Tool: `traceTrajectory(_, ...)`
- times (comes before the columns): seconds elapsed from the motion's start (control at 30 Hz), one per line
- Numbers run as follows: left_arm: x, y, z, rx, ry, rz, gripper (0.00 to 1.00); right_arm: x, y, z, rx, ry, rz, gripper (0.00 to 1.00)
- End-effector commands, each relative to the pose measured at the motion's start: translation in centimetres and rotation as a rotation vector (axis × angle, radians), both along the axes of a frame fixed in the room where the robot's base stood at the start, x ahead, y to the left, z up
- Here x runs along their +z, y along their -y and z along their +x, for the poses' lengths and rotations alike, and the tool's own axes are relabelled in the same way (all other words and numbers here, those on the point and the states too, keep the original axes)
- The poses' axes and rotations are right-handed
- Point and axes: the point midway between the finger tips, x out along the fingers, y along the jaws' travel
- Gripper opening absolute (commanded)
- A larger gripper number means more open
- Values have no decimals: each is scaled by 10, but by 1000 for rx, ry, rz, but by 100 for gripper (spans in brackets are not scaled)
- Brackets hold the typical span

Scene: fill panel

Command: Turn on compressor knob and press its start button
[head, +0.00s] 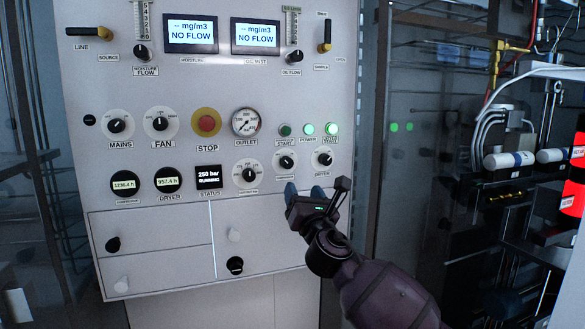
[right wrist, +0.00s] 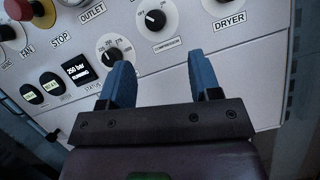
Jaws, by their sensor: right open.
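The compressor knob (head: 287,162) is a black knob on a white round dial on the grey panel; it also shows in the right wrist view (right wrist: 155,19), above its label. The left start button (head: 286,130) is green and dimmer than the lit right start button (head: 331,128); its small label is hard to read. My right gripper (head: 304,190) is open and empty, just below the compressor and dryer knobs. In the right wrist view its blue fingers (right wrist: 160,72) point at the panel below the compressor knob, apart from it. My left gripper is not in view.
The dryer knob (head: 324,158) sits right of the compressor knob. Another knob (head: 249,174) is to the left. A red stop button (head: 207,123) is further left. The status display (head: 208,179) reads 250 bar, running. Pipes and shelving stand at the right.

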Motion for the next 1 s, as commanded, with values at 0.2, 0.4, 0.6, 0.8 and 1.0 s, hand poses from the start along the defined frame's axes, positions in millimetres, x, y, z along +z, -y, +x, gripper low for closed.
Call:
traceTrajectory(0.2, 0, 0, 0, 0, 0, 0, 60, 2, -5, -2, -22, 47, -135, 57)
traceTrajectory(0.4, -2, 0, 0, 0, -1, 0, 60, 6, -7, 6, -30, 52, -149, 57)
traceTrajectory(0.6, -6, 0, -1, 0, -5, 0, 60, 15, -15, 29, -30, 50, -147, 57)
traceTrajectory(0.8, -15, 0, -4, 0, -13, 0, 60, 25, -22, 55, -30, 50, -146, 57)
traceTrajectory(1.0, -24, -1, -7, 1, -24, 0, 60, 33, -28, 77, -29, 48, -146, 57)
